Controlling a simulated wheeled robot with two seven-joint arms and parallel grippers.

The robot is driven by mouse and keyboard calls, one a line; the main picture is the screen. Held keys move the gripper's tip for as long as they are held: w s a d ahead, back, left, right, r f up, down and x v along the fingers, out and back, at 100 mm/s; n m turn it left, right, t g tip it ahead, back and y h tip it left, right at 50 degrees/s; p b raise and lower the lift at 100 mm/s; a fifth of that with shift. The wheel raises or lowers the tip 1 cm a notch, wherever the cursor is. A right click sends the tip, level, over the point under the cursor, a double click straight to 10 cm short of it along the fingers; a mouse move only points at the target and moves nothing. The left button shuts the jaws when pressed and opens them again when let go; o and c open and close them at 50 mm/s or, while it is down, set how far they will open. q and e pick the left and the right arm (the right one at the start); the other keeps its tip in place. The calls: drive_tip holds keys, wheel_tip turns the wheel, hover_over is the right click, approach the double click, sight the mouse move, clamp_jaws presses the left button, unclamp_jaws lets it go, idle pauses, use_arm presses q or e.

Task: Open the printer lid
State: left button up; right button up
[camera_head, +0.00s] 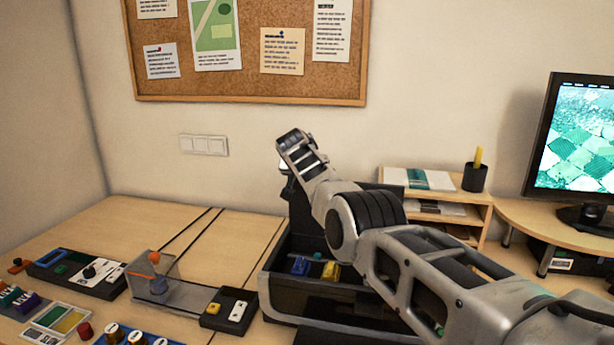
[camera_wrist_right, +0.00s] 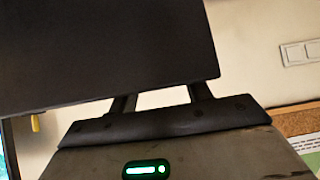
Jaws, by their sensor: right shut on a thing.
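The printer (camera_head: 266,297) is a black box on the desk, right of centre in the head view. Its dark lid (camera_head: 300,214) stands raised at the back, partly hidden behind my right arm. The box is open at the top, and blue and yellow parts (camera_head: 330,270) show inside. My right gripper (camera_wrist_right: 160,98) is shut on the lid's edge in the right wrist view, where the lid (camera_wrist_right: 90,50) fills the upper left as a dark panel. In the head view the fingertips are mostly hidden behind the wrist. My left gripper is not in view.
A shelf with papers (camera_head: 436,208) and a pen cup (camera_head: 475,177) stand right of the printer, near a monitor (camera_head: 574,135). Switch boxes and a clear-walled fixture (camera_head: 160,275) sit to its left. The wall with a corkboard (camera_head: 240,90) is behind.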

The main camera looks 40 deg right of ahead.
drive_tip(key=shift+s+f, duration=0.1)
drive_tip(key=shift+f, duration=0.2)
drive_tip(key=o, duration=1.4)
drive_tip(key=shift+r, duration=0.1)
drive_tip(key=shift+a+r, duration=0.1)
drive_tip(key=shift+s+a+r, duration=0.15)
drive_tip(key=shift+a+r, duration=0.1)
drive_tip(key=shift+r, duration=0.1)
drive_tip(key=b+v, duration=0.1)
drive_tip(key=v, duration=1.3)
drive_tip(key=shift+s+a+r+b, duration=0.2)
drive_tip(key=shift+s+a+b, duration=0.05)
drive_tip(key=shift+s+b, duration=0.05)
